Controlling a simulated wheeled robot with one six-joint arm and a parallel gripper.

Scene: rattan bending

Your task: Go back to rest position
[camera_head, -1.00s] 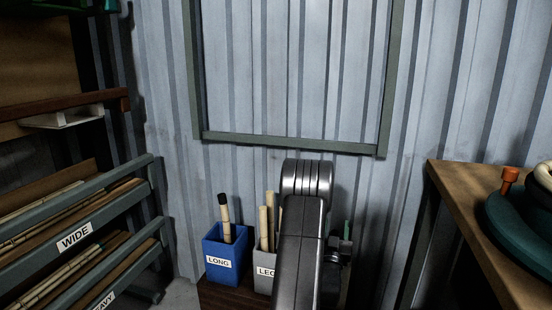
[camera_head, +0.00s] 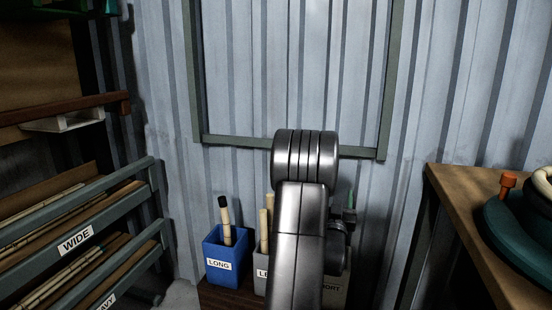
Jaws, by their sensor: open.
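My arm rises from the bottom middle of the head view, with a ribbed silver joint at its top. Dark wrist parts show just right of the arm, in front of the bins. My gripper's jaws cannot be made out and seem hidden behind the arm. I cannot see anything held.
A blue bin (camera_head: 220,262) labelled LONG holds pale sticks, one dark-tipped. Other bins, one marked SHORT (camera_head: 333,290), are partly hidden by my arm. A rack (camera_head: 140,178) stands left, a wooden table (camera_head: 465,215) right. A green frame (camera_head: 230,142) is on the wall behind.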

